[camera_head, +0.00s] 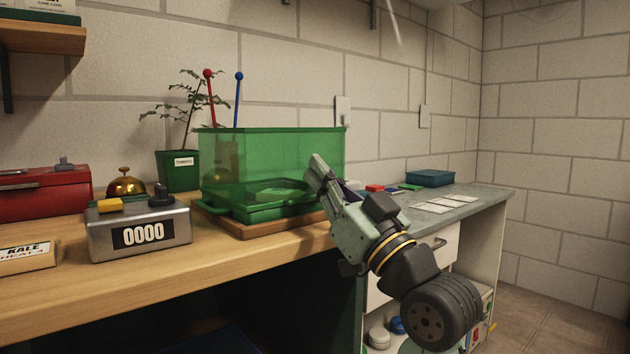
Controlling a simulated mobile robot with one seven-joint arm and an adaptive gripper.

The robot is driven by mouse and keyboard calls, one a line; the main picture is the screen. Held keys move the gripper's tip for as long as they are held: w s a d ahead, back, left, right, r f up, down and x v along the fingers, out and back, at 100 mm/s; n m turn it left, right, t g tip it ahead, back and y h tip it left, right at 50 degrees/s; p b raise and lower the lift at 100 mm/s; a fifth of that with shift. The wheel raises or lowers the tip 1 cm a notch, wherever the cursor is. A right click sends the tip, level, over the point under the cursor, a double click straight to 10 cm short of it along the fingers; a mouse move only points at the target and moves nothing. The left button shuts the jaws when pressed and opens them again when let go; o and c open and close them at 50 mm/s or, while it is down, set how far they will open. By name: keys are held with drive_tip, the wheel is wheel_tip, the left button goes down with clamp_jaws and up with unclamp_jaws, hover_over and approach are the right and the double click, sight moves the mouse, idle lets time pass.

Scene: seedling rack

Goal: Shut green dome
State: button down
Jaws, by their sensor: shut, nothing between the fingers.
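The green dome (265,150) is a see-through green box shape on the wooden bench. It rises above a low green tray (262,212) that sits on a brown wooden board. I cannot tell from this view whether the dome's lower edge meets the tray all round. My gripper (318,166) is shut and empty. It points up and to the left, in front of the dome's right end, and covers part of that end. I cannot tell whether the fingertips touch the dome.
A grey counter box (140,236) reading 0000, a brass bell (126,183) and a red box (40,194) stand left of the dome. A potted tomato plant (178,170) is behind. Beyond my arm, a grey counter (470,203) holds cards and a blue tray (430,178).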

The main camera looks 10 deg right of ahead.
drive_tip(key=shift+s+d+f+b, duration=0.1)
drive_tip(key=shift+s+f+b, duration=0.1)
drive_tip(key=shift+f+b, duration=0.7)
drive_tip(key=shift+f, duration=0.7)
drive_tip(key=shift+f, duration=0.1)
